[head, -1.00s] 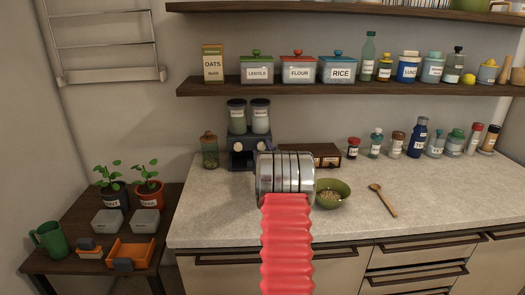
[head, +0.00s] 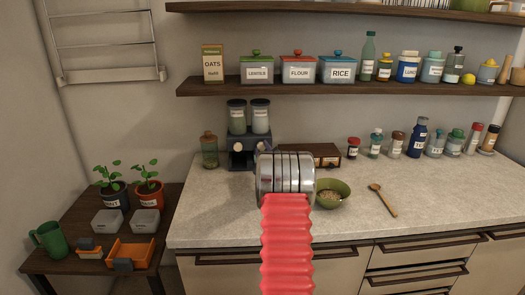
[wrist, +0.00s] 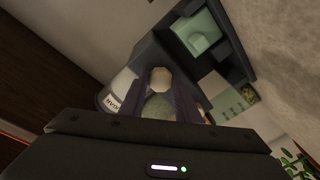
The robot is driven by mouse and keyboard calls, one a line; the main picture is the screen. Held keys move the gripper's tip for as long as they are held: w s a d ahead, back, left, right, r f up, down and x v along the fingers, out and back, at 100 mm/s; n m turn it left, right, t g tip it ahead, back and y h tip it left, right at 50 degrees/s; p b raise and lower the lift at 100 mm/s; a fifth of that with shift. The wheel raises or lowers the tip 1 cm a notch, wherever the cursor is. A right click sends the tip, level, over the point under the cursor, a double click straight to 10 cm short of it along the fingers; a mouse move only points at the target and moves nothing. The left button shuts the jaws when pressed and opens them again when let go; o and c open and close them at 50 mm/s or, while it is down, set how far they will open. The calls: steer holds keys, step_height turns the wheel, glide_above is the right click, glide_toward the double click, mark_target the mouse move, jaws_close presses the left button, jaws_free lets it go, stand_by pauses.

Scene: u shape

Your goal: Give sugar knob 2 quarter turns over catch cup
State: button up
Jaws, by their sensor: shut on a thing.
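The dispenser (head: 238,157) is a dark blue stand with two lidded jars (head: 248,116) on top, at the back of the counter. In the wrist view my gripper (wrist: 170,100) has its dark fingers closed on a pale, many-sided knob (wrist: 160,77). The picture there is tilted. A pale green cup-like thing (wrist: 198,33) sits in a dark recess of the stand beyond the knob; I cannot tell for sure that it is the catch cup.
A green bowl (head: 332,194) and a wooden spoon (head: 383,200) lie right of my arm. A glass jar (head: 209,151) stands just left of the dispenser and a brown box (head: 325,154) to its right. A loaded shelf (head: 345,88) hangs above. The front left counter is clear.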

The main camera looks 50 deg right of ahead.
steer(key=shift+f+m, duration=0.15)
steer(key=shift+m, duration=0.95)
steer(key=o, duration=1)
steer(key=shift+a, duration=0.1)
steer(key=v, duration=1.3)
steer(key=shift+s+a+f, duration=0.15)
steer(key=shift+s+f, duration=0.05)
steer(key=shift+s, duration=0.1)
